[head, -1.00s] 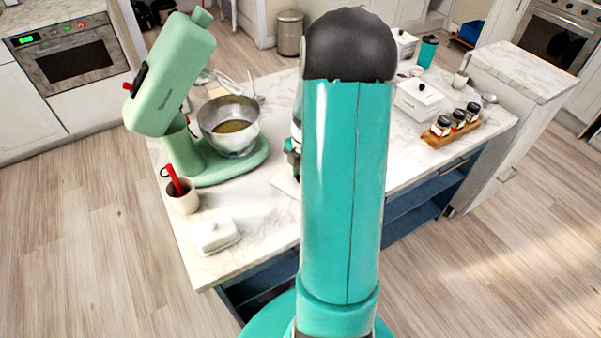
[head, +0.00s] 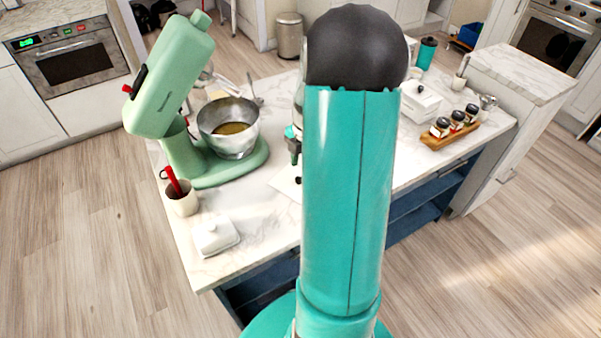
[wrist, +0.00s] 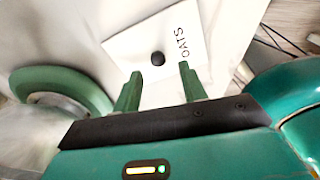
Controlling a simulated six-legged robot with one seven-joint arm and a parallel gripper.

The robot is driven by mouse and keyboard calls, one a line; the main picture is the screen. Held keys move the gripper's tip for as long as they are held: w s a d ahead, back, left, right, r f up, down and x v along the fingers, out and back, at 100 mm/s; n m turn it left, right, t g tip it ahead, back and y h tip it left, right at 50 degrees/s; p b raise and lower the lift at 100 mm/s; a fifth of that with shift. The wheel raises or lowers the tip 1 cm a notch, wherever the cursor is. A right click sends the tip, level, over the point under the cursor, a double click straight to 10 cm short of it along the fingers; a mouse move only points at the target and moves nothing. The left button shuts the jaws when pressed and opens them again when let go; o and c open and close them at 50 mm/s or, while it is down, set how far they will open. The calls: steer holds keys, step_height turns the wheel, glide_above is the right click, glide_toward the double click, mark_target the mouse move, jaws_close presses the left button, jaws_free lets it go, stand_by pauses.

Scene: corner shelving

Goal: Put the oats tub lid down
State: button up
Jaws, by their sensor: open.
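The oats tub lid (wrist: 130,48) is a white square plate with a black knob and the word OATS; it lies on the counter in the wrist view. In the head view my gripper (head: 294,150) is partly hidden by my arm and sits above the lid.
A green stand mixer (head: 178,80) with a metal bowl (head: 228,112) stands left of the lid. A white butter dish (head: 215,237) and a utensil cup (head: 182,200) are at the front left. A wooden rack (head: 450,137) of jars and a white lidded box (head: 420,108) are right.

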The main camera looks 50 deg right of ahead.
step_height(320, 180, up, 7)
steer(key=w+a+r+m+h, duration=0.1)
steer(key=w+a+r+m, duration=0.15)
steer(key=a+r, duration=0.4)
steer(key=s+a+r+m+t, duration=0.1)
steer(key=s+a+r+m, duration=0.1)
steer(key=a, duration=0.6)
steer(key=s+a+r+m+t, duration=0.2)
steer(key=s+a+r+m, duration=0.1)
steer(key=s+a+m, duration=0.2)
steer(key=s+a+r+m+t, duration=0.2)
steer(key=a+m, duration=0.5)
steer(key=a, duration=0.5)
steer(key=shift+s+r, duration=0.65)
steer(key=shift+s, duration=0.05)
